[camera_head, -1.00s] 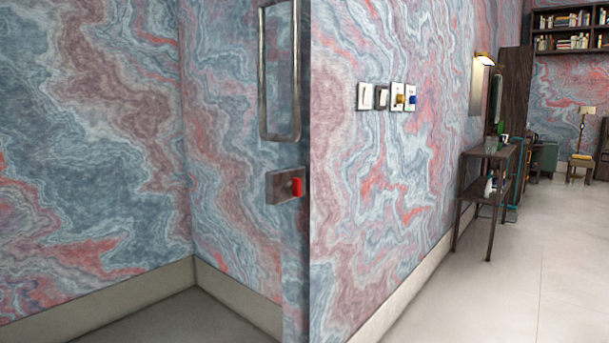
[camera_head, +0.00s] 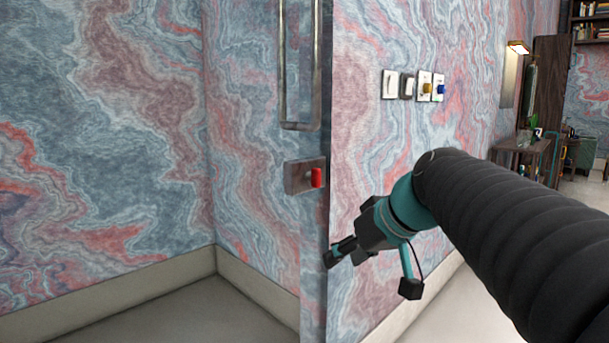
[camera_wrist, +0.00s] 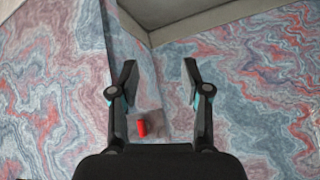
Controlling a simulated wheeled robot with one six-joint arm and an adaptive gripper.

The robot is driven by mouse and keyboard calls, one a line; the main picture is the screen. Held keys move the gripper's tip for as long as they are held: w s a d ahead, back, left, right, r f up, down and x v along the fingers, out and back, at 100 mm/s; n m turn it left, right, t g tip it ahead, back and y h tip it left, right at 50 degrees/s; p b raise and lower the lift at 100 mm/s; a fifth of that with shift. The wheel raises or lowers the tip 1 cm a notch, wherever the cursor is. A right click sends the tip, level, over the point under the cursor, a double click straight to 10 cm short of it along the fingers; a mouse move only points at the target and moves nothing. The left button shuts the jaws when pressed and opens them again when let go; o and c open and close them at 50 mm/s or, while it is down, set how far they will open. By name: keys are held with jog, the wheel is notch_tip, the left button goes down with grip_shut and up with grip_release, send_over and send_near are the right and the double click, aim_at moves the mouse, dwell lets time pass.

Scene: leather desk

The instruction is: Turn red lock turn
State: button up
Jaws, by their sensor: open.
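The red lock turn (camera_head: 317,178) is a small red knob on a dark metal plate (camera_head: 297,177), fixed near the edge of a marble-patterned door panel. In the wrist view the red lock turn (camera_wrist: 142,128) shows low in the picture, between the fingers and nearer the left one. My gripper (camera_head: 372,272) is open and empty. In the head view it is to the right of and below the lock, apart from it. The wrist view shows both fingers of my gripper (camera_wrist: 160,75) spread wide.
A long metal handle (camera_head: 301,125) is on the panel above the lock. Several switches (camera_head: 412,86) are on the wall to the right. A console table (camera_head: 520,150) stands farther back. A baseboard (camera_head: 180,274) runs along the wall and the floor (camera_head: 190,310) at lower left is clear.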

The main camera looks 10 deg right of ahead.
aim_at(320, 172)
jog(key=w+d+r+n+t+y, duration=0.2)
jog(key=w+d+r, duration=0.2)
jog(key=w+r, duration=0.3)
jog(key=w+d+r+n+t+y, duration=0.1)
jog(key=w+d+r+n+y, duration=0.1)
jog(key=w+d+r, duration=0.35)
jog(key=x, duration=0.5)
jog(key=r+x, duration=0.1)
jog(key=x, duration=0.3)
jog(key=a+r+x, duration=0.1)
jog(key=x, duration=0.4)
jog(key=shift+w+a+f+p, duration=0.15)
jog(key=shift+w+a+p, duration=0.1)
jog(key=shift+w+p, duration=0.15)
grip_shut()
